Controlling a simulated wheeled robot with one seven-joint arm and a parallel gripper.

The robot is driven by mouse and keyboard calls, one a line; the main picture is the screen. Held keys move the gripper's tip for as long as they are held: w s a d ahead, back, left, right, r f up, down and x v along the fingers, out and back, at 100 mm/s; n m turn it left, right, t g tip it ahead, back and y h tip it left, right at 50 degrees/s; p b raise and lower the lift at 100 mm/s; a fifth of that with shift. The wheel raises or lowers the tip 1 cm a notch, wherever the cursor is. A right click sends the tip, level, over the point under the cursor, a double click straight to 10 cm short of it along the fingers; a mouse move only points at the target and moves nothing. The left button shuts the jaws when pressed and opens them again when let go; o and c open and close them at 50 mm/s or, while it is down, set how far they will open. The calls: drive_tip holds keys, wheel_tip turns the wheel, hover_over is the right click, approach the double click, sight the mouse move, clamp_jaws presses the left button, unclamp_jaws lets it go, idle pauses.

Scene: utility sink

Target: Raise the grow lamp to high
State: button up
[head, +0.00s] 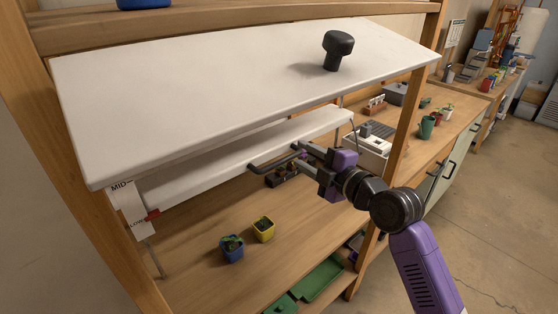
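The grow lamp (232,157) is a long white bar under a sloping white panel, with a dark handle (268,161) along its front. A white scale strip (129,205) at the left reads MID near the top and apparently LOW further down. A red pointer (152,214) sits beside the lower mark. My gripper (299,155) reaches in from the right, by the right end of the handle. Its two fingers are visibly apart. Whether they touch the handle is too small to tell.
The sloping white panel (190,95) with a black knob (338,48) lies above the lamp. Blue (231,250) and yellow (263,231) plant pots stand on the bench below. A wooden post (408,125) stands near my arm. A white box (367,148) lies beyond the gripper.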

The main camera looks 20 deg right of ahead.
sight(281, 163)
drive_tip(key=shift+w+a+f+n+g+y+p, duration=0.2)
drive_tip(key=shift+w+a+f+n+p, duration=0.35)
drive_tip(key=shift+w+a+f, duration=0.4)
drive_tip(key=shift+w+a+f+n+g+y+p, duration=0.1)
drive_tip(key=shift+w+a+f+n+g+p, duration=0.25)
drive_tip(key=shift+w+a+f+n, duration=0.6)
drive_tip(key=shift+w+a+f+n+g+y+p, duration=0.1)
drive_tip(key=shift+w+a+f+n+g+p, duration=0.15)
drive_tip(key=shift+w+a+f+n+p, duration=0.65)
drive_tip(key=shift+w+d+r+m+b, duration=0.3)
drive_tip(key=shift+d+m+b, duration=0.1)
drive_tip(key=shift+b, duration=0.15)
clamp_jaws()
drive_tip(key=shift+f, duration=0.1)
